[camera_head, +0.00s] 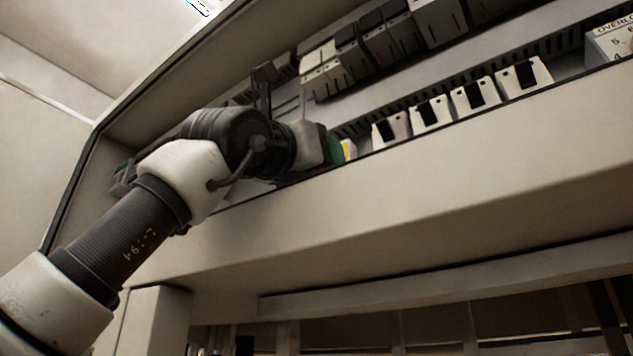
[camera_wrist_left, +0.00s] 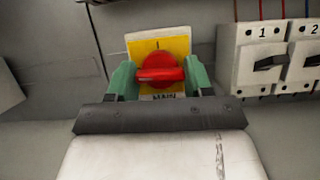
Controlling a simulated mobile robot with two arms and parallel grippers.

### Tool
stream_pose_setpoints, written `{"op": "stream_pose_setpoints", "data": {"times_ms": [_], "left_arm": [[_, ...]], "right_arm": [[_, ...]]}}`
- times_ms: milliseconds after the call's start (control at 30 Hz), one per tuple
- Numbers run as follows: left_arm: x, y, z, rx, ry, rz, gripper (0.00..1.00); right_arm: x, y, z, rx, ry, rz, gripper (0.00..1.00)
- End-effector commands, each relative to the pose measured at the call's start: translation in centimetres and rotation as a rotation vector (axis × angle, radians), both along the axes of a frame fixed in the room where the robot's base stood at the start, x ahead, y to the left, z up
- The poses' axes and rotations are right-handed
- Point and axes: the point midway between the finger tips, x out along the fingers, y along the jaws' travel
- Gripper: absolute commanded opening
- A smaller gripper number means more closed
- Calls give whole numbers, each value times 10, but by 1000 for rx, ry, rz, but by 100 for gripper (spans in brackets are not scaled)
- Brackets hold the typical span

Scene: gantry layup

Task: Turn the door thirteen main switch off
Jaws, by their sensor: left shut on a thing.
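The main switch is a red rotary knob (camera_wrist_left: 160,68) on a yellow plate (camera_wrist_left: 143,50) in the left wrist view. A label below, seemingly "MAIN", is partly hidden. My left gripper (camera_wrist_left: 158,78) has its green fingers on both sides of the knob, shut on it. In the head view my left gripper (camera_head: 330,150) reaches into the cabinet, the yellow plate (camera_head: 349,149) shows just past it, and the knob is hidden. No door thirteen label is readable. My right gripper is not in view.
Numbered breakers (camera_wrist_left: 265,62) stand close to the right of the switch. In the head view, several white breakers (camera_head: 430,113) line the lower rail, and more modules (camera_head: 385,40) sit above. The cabinet's bottom lip (camera_head: 420,165) runs just below my wrist.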

Motion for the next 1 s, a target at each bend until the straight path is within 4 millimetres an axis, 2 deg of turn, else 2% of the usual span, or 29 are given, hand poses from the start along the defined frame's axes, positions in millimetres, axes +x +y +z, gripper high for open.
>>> {"op": "stream_pose_setpoints", "data": {"times_ms": [600, 633, 800, 1000], "left_arm": [[0, -2, -1, -34, 31, -2, 27], [1, -2, -1, -34, 31, -2, 53], [0, -1, -1, -35, 29, -1, 77], [0, 0, 0, -35, 27, -1, 77]], "right_arm": [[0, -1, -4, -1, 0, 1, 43], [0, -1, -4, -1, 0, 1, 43], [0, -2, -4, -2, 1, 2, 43], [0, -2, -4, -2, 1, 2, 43]]}}
